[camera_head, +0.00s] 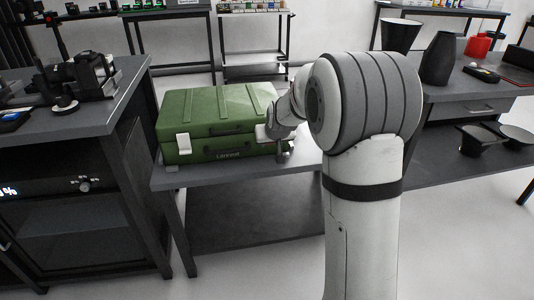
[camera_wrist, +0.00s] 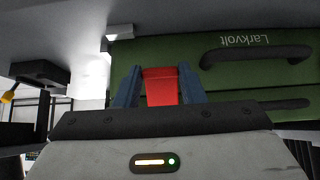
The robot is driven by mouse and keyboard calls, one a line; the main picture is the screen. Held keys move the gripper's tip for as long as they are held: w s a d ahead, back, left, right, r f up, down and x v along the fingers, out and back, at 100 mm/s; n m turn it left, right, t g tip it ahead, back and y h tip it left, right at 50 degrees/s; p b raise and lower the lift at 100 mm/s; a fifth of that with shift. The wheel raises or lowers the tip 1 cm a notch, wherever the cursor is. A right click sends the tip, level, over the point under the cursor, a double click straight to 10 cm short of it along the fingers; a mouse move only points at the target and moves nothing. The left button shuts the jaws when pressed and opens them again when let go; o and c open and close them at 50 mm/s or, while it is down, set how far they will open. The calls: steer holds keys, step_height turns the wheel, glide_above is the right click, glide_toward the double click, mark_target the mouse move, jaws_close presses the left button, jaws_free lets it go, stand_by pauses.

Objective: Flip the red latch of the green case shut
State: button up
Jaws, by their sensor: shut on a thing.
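The green case (camera_head: 215,112) sits closed on a grey table, its front with a dark handle facing me. In the wrist view the case front (camera_wrist: 220,75) appears upside down, with the word Larkvolt on it. The red latch (camera_wrist: 161,86) is on the case front between the two blue fingers of my gripper (camera_wrist: 160,88), which is shut on it. In the head view my gripper (camera_head: 281,143) is at the front right of the case, and the red latch is hidden there. A white latch (camera_head: 183,143) shows at the case's front left.
The table (camera_head: 215,176) has a narrow bare strip in front of the case. A dark cabinet with camera gear (camera_head: 80,75) stands close on the left. A bench (camera_head: 470,90) with dark vases and a red container stands on the right.

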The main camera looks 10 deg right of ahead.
steer(key=shift+w+d+f+t+b, duration=0.15)
steer(key=shift+f+t+b, duration=0.4)
steer(key=shift+b, duration=1.2)
steer(key=shift+w+a+f+t+b, duration=0.1)
steer(key=shift+f+t+b, duration=0.45)
steer(key=shift+b, duration=1.2)
steer(key=shift+d+r, duration=0.1)
steer(key=shift+w+d+r+t, duration=0.15)
steer(key=shift+d+t, duration=0.1)
steer(key=shift+t, duration=0.15)
steer(key=shift+a+r+t+p, duration=0.1)
steer(key=shift+a+t+p, duration=0.15)
steer(key=shift+p, duration=0.5)
steer(key=shift+w+a+f+t+b, duration=0.1)
steer(key=shift+w+f+t+b, duration=0.25)
steer(key=shift+f+t+b, duration=0.55)
steer(key=shift+w+f+b, duration=0.1)
steer(key=shift+b, duration=0.9)
steer(key=shift+w+t+b, duration=0.3)
steer(key=shift+t+b, duration=0.45)
steer(key=shift+b, duration=0.15)
steer(key=shift+a+r, duration=0.1)
steer(key=shift+r, duration=0.2)
